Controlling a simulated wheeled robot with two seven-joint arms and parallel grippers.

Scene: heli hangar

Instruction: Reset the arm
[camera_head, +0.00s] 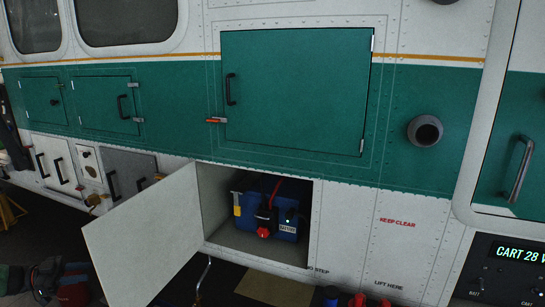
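The task names no object, only the arm. I cannot clearly make out my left gripper in the head view; dark and red shapes fill the lower left corner, and I cannot tell whether any of them is part of it. My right gripper does not show. No gripper is seen at the open compartment (226,237) in the aircraft's side. A blue battery box (287,228) with a red connector (263,232) and a small green light sits inside it.
The compartment's white door (146,240) hangs open to the left. A closed green hatch (296,95) is above it. A control panel (505,270) with a lit display stands at the lower right. Red and blue caps (357,300) show at the bottom edge.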

